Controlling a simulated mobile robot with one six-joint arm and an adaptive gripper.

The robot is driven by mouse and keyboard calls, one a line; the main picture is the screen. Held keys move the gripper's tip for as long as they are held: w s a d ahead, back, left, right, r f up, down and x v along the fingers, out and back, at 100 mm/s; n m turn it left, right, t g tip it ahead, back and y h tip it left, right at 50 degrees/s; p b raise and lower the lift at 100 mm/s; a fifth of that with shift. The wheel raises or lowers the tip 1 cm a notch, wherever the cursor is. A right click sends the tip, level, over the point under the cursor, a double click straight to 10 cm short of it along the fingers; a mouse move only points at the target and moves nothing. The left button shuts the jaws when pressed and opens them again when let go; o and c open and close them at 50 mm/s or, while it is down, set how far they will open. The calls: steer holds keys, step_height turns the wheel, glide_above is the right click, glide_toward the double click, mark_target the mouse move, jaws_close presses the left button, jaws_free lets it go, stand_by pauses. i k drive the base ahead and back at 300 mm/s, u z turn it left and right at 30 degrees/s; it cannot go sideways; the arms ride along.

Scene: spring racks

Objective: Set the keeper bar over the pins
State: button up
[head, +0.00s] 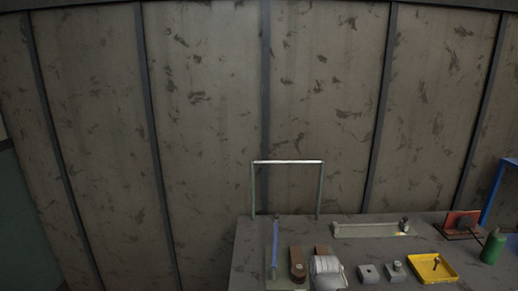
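A long pale bar-like piece (370,230) lies along the back of the grey table; it may be the keeper bar, but I cannot tell for sure. A small dark knob-like part (404,224) stands at its right end. Two small grey blocks (368,273) sit in front of it, and the right block (393,271) has a short stub on top. I cannot tell which parts are the pins. My gripper is not in view.
On the table (250,262) are a tall thin frame (288,162), a blue rod (275,245), a brown piece (297,262), a white ribbed cylinder (326,266), a yellow tray (446,275), a green bottle (492,248) and a red plate (452,220). A stained panel wall (210,120) stands behind.

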mark_target(276, 216)
steer(key=k, duration=0.65)
steer(key=u, duration=0.55)
steer(key=i, duration=1.65)
steer(key=z, duration=0.55)
